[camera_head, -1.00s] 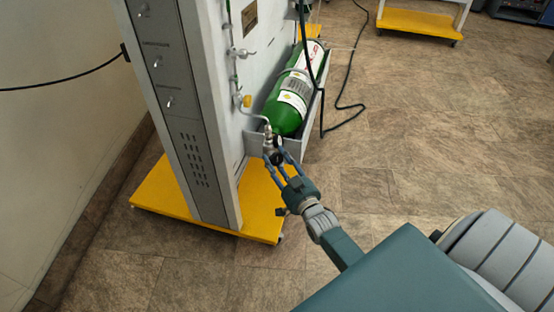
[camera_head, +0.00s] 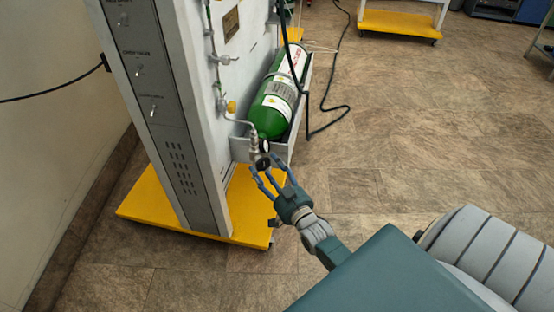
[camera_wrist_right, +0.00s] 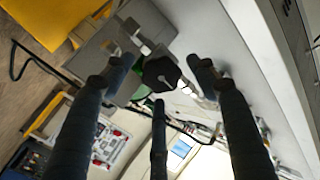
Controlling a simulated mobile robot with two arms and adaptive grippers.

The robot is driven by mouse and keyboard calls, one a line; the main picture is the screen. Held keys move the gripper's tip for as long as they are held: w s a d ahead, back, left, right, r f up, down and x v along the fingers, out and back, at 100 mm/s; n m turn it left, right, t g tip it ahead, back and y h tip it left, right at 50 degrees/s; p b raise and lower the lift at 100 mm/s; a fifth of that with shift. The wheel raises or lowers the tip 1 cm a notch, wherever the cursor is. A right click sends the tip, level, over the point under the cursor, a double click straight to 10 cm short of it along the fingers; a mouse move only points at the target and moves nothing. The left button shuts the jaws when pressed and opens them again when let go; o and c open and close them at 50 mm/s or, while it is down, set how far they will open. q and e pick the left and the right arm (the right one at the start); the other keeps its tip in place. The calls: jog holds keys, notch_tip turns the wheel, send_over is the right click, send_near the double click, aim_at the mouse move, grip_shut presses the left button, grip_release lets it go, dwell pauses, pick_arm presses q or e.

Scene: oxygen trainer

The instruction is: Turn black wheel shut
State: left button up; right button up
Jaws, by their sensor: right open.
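The black wheel (camera_wrist_right: 160,74) is a small faceted knob in the right wrist view, on a metal valve fitting. In the head view, the wheel (camera_head: 262,161) sits at the lower end of the fitting below the green oxygen cylinder (camera_head: 270,117). My right gripper (camera_head: 268,176) is open just in front of the wheel. In the right wrist view, its fingers (camera_wrist_right: 162,82) spread to both sides of the wheel, with a third finger below it; I see no clear contact. My left gripper is not in view.
The grey cabinet (camera_head: 150,70) stands on a yellow base (camera_head: 160,205) left of my right gripper. A black hose (camera_head: 325,105) runs beside the cylinder to the floor.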

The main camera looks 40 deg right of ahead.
jog(key=s+a, duration=0.1)
jog(key=s, duration=0.8)
jog(key=shift+s+a, duration=0.15)
jog(key=shift+s, duration=0.25)
